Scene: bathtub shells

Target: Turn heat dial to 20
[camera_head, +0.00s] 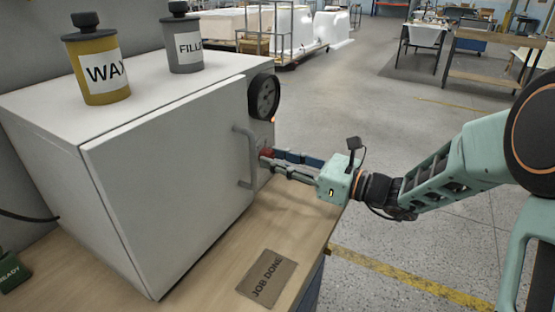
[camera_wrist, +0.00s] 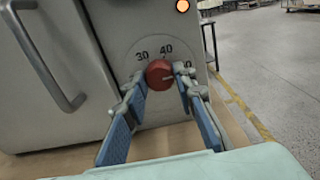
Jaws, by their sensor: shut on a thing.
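The heat dial is a small red knob (camera_wrist: 160,75) on the side panel of a white box oven (camera_wrist: 60,110). It also shows as a red spot in the head view (camera_head: 267,153). Around it are the printed numbers 30 and 40, and one to the right that is partly hidden by a finger. A pale line on the knob points to the right, toward that number. My gripper (camera_wrist: 161,82) has its fingers on both sides of the knob and is shut on it. In the head view my gripper (camera_head: 270,158) reaches the panel from the right.
An orange lamp (camera_wrist: 183,6) glows above the dial. A black round part (camera_head: 264,96) is higher on the panel. The oven door has a handle (camera_head: 244,158) close to my fingers. WAX (camera_head: 104,72) and FILL (camera_head: 185,45) cans stand on top. A JOB DONE card (camera_head: 267,277) lies on the bench.

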